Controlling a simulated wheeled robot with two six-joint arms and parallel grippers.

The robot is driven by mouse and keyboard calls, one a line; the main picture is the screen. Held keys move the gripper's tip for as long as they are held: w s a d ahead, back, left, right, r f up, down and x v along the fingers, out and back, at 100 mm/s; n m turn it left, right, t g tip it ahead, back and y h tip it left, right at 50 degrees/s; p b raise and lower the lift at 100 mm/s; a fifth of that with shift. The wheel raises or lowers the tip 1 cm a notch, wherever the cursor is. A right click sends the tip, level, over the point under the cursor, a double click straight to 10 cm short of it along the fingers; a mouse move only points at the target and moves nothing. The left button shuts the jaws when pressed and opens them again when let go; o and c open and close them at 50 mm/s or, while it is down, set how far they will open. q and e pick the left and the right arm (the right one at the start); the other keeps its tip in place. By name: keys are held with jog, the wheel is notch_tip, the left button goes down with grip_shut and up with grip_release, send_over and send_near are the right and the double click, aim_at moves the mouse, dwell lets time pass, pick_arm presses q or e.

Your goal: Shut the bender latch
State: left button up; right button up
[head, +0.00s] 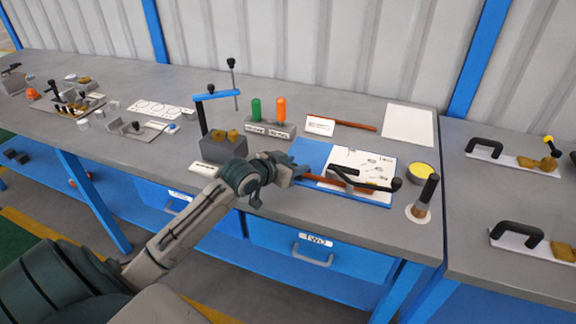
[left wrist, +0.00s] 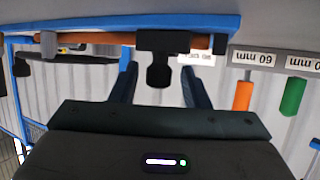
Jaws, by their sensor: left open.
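The bender lies on a blue board (head: 314,153) on the bench, with black handles (head: 368,183) and a copper-coloured tube (head: 350,187) along it. In the left wrist view the tube (left wrist: 105,38) runs across the top. A black, latch-like part (left wrist: 159,62) sits over the tube, with its tab pointing between my fingers. My left gripper (head: 297,172) is at the left end of the bender. Its fingers are open either side of the black tab, with gaps showing. In the head view my gripper hides that part. My right gripper is out of view.
A grey block with green (head: 256,109) and orange (head: 281,109) handles stands behind the board. A grey vise-like block with a blue lever (head: 217,95) stands to the left. A yellow-topped tin (head: 421,170) and an upright dark-handled brush (head: 424,198) are on the right.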

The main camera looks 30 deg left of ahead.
pick_arm(q)
jog(key=v, duration=0.6)
jog(key=shift+s+a, duration=0.1)
jog(key=shift+s, duration=0.15)
jog(key=v, duration=0.2)
jog(key=shift+s+r, duration=0.25)
jog(key=shift+s+r+p, duration=0.25)
jog(key=shift+s+p, duration=0.1)
jog(key=shift+s, duration=0.3)
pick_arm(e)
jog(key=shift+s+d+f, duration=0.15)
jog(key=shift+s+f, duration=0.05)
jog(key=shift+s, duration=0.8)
pick_arm(q)
jog(key=shift+a, duration=0.1)
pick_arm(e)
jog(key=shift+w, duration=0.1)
